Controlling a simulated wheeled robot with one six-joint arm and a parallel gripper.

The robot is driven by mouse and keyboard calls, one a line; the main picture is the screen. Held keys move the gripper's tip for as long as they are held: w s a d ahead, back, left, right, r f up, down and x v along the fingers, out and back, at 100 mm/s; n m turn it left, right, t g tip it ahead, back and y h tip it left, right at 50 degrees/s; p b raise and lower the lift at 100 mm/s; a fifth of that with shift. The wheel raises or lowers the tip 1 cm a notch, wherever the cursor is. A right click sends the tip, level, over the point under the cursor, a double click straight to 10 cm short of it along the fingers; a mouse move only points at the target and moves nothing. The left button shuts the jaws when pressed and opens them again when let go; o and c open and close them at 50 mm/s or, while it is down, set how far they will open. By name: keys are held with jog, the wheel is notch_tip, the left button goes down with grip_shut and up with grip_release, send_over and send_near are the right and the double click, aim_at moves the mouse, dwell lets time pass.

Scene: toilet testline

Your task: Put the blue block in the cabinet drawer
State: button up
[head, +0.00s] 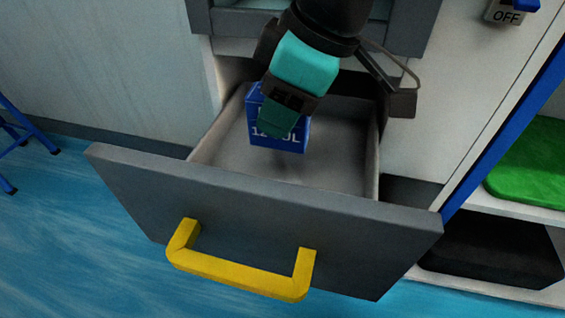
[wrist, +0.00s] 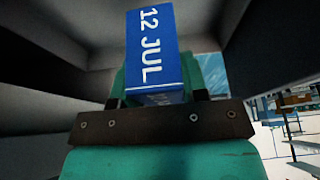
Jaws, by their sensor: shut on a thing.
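The blue block (head: 294,138) has white lettering and sits within the open drawer's outline, toward its back left. My gripper (head: 275,122) reaches down into the drawer and is shut on the block. In the wrist view the block (wrist: 152,45) shows "12 JUL" and stands between the fingers of my gripper (wrist: 155,82). The cabinet drawer (head: 260,208) is pulled out, with a grey front and a yellow handle (head: 240,275). I cannot tell whether the block touches the drawer floor. Part of the block is hidden behind a finger.
The drawer floor (head: 335,168) is bare around the block. Cabinet panels stand behind the drawer. A shelf with a green thing (head: 530,165) and a black box (head: 495,250) is at the right. A blue stool leg (head: 30,125) shows at the left. The blue floor is clear in front.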

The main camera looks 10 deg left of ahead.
notch_tip(320, 180, down, 8)
jog(key=shift+r+b, duration=0.1)
jog(key=shift+b, duration=1.15)
jog(key=o, duration=1)
jog(key=shift+o, duration=0.2)
jog(key=w+p+v, duration=0.1)
jog(key=p+v, duration=0.3)
jog(key=v, duration=0.8)
jog(key=s+d+f+m, duration=0.2)
jog(key=s+d+m, duration=0.2)
jog(key=d, duration=0.3)
jog(key=s+d+f+m, duration=0.3)
jog(key=s+d+m, duration=0.1)
jog(key=d, duration=0.3)
jog(key=shift+d+f+m+g, duration=0.25)
jog(key=shift+m+g, duration=0.05)
jog(key=shift+m, duration=0.4)
